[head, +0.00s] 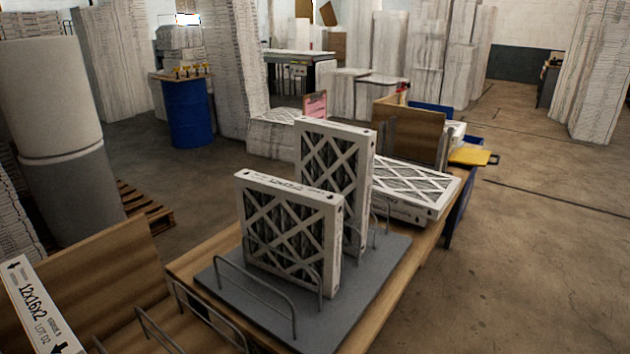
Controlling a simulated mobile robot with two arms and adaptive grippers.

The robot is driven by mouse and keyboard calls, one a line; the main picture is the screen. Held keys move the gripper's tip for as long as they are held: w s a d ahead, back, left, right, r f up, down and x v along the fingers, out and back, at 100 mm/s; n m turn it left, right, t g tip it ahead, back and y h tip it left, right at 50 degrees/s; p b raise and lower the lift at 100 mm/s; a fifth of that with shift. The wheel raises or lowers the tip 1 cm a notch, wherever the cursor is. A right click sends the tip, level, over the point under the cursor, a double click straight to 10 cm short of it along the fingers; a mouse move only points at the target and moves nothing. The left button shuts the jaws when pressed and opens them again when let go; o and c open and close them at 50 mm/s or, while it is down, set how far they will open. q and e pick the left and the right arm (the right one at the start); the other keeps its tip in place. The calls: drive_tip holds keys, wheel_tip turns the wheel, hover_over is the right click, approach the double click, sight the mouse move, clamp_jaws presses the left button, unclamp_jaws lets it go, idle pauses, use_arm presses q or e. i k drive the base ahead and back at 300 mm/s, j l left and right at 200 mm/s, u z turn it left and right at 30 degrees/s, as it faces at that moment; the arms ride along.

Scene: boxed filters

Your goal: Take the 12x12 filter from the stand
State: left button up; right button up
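A white-framed filter with a crisscross lattice (288,228) stands upright at the front of the grey stand (240,292). The print on its top edge looks like 12x12x2, though it is small and dark. A taller filter of the same kind (333,165) stands upright just behind it. The stand has bent wire dividers (255,285) and sits on a wooden table (190,265). The front filter hides part of the taller one. Neither of my grippers shows in the head view.
A white box edge marked 12x16x2 (40,310) is at the lower left beside a wooden panel (95,285). Another filter (415,183) lies flat behind the stand, near a wooden board (410,135). A blue drum (190,112) stands farther back. The floor at right is clear.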

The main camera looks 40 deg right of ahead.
sight(304, 223)
drive_tip(key=i+l+z, duration=0.2)
drive_tip(key=l, duration=0.2)
drive_tip(key=l+z, duration=0.15)
drive_tip(key=l, duration=0.3)
drive_tip(key=i+l+z, duration=0.2)
drive_tip(key=l, duration=0.2)
drive_tip(key=j+z, duration=0.25)
drive_tip(key=j, duration=0.15)
drive_tip(key=j+z, duration=0.25)
drive_tip(key=j, duration=0.15)
